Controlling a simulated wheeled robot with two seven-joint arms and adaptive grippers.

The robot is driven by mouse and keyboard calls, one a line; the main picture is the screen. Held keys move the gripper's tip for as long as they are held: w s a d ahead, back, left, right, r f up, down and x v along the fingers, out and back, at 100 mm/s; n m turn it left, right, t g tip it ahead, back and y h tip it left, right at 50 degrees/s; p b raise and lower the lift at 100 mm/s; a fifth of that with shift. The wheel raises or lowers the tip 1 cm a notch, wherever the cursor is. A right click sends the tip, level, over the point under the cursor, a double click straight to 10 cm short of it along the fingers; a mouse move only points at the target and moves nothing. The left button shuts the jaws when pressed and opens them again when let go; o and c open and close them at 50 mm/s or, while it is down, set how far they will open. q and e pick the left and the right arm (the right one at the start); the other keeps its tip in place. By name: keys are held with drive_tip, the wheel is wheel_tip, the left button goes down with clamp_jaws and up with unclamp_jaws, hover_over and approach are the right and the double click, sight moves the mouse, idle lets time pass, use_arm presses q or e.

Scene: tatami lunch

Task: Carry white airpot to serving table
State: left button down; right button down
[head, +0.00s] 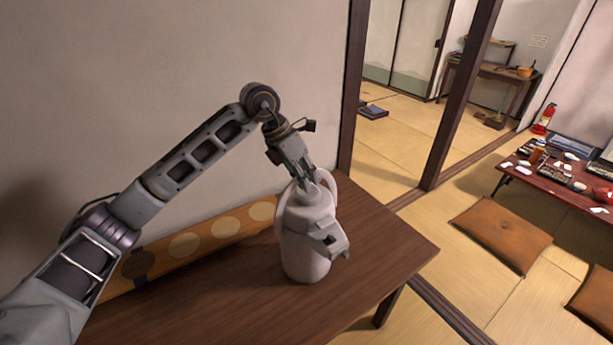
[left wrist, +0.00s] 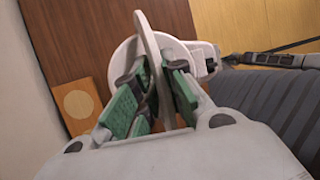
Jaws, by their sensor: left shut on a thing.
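The white airpot (head: 307,240) stands upright on a brown wooden table, near its right end. My left gripper (head: 312,184) reaches down from above and is shut on the airpot's raised handle. In the left wrist view the green-padded fingers (left wrist: 154,100) close on either side of the white handle (left wrist: 146,40), with the airpot's round top below it. I cannot tell in the head view whether the airpot's base touches the table. I cannot tell which table is the serving table.
The brown table (head: 385,240) is bare around the airpot. A patterned strip with round spots (head: 222,228) lies along the wall. Dark wooden posts (head: 440,130) stand behind. At right, a low red table (head: 560,185) holds dishes, with an orange cushion (head: 502,232) on the tatami before it.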

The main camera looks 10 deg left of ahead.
use_arm(q)
drive_tip(key=c, duration=1.7)
unclamp_jaws()
drive_tip(key=shift+f, duration=0.1)
drive_tip(key=shift+c, duration=0.2)
drive_tip(key=shift+o, duration=1.3)
drive_tip(key=shift+s, duration=0.1)
drive_tip(key=v, duration=1.2)
drive_tip(key=shift+b, duration=0.45)
